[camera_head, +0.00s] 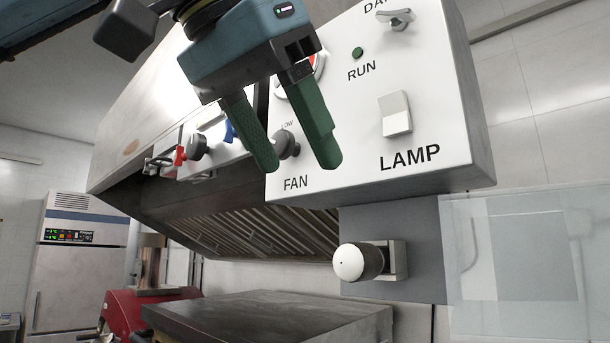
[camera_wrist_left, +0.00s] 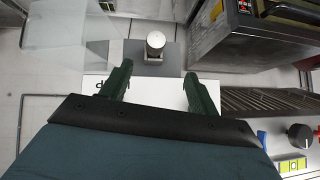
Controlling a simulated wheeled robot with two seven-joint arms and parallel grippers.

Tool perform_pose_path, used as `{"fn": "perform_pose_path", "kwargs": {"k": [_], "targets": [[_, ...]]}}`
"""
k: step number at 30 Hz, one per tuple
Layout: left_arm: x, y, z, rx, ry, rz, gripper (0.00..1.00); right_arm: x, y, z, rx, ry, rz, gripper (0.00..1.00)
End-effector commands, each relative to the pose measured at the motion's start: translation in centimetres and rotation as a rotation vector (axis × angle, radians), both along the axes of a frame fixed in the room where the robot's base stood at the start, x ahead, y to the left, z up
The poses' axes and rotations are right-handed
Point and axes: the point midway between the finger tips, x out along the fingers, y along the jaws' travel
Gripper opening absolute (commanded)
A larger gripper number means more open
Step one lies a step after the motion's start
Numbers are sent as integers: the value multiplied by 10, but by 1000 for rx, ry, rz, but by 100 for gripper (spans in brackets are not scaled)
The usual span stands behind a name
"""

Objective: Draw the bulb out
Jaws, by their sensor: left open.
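The bulb (camera_head: 348,262) is a white round globe with a dark collar. It sits in a metal holder (camera_head: 398,259) on a grey plate (camera_head: 425,225), below the white LAMP panel. In the left wrist view the bulb (camera_wrist_left: 155,42) shows just beyond and between the fingertips in the picture. My left gripper (camera_head: 299,166) has green fingers spread apart with nothing between them. In the head view it hangs in front of the panel's left part, above and left of the bulb, apart from it. It also shows in the left wrist view (camera_wrist_left: 159,68). My right gripper is not in view.
The white panel (camera_head: 365,135) carries a lamp rocker switch (camera_head: 396,113), a green RUN light (camera_head: 357,53) and a fan knob (camera_head: 286,144). A clear sheet (camera_head: 470,285) is right of the grey plate. A steel top (camera_head: 270,318) lies below the hood grille (camera_head: 255,232).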

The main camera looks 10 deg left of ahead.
Motion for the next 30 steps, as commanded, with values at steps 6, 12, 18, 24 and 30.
{"fn": "perform_pose_path", "kwargs": {"k": [6, 12, 18, 24, 30], "targets": [[11, -9, -15, 5, -1, -3, 61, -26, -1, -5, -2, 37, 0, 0], [35, -21, -43, 3, 2, -2, 61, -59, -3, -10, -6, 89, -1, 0], [59, -35, -69, 3, 2, -2, 61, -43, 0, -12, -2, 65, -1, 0], [75, -44, -86, 1, 1, -3, 61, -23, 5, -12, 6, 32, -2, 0], [82, -47, -93, -1, 0, -4, 61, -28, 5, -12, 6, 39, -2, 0]]}}
